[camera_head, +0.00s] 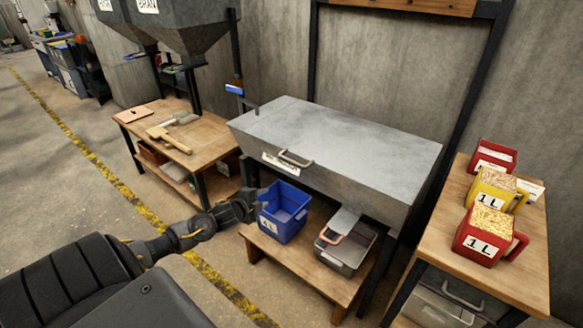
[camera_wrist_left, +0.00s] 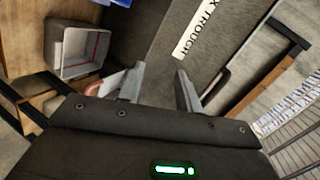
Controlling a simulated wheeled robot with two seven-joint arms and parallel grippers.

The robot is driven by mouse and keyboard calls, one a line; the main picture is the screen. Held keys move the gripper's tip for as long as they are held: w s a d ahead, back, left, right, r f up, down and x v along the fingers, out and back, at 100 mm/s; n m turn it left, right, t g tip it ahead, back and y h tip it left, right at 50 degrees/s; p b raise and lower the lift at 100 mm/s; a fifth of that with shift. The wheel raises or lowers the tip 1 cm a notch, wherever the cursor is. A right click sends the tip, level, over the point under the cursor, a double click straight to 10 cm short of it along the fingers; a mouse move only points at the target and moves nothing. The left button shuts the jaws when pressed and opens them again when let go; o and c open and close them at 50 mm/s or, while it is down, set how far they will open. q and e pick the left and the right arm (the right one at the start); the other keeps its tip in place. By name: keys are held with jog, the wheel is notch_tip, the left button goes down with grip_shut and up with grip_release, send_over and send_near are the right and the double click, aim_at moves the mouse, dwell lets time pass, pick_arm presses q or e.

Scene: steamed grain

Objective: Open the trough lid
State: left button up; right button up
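The grey metal trough stands against the wall, its flat lid (camera_head: 340,125) lying shut on top. A pale handle (camera_head: 295,158) and a white label (camera_head: 278,165) are on its front; the label, reading "X TROUGH", also shows in the left wrist view (camera_wrist_left: 198,30). My left gripper (camera_head: 252,203) is low in front of the trough, beside the blue bin and below the handle. In the left wrist view its two fingers (camera_wrist_left: 160,85) are apart, with nothing seen between them. My right gripper is not in view.
A blue bin (camera_head: 285,205) and a metal pan (camera_head: 343,262) with a copper-handled scoop sit on a low wooden bench (camera_head: 300,262). A wooden table (camera_head: 505,255) at right holds red and yellow measuring jugs. Another table (camera_head: 210,135) with wooden tools stands left. Floor at left is clear.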

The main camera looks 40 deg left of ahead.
aim_at(290, 162)
pick_arm(q)
notch_tip(290, 162, up, 12)
jog(key=w+d+m+t+h, duration=0.1)
jog(key=w+d+m+t, duration=0.1)
jog(key=w+d+m, duration=0.15)
jog(key=x, duration=1)
jog(key=shift+w+a+f+p, duration=0.1)
jog(key=shift+a+f+p, duration=0.1)
jog(key=shift+a+p, duration=0.2)
grip_shut()
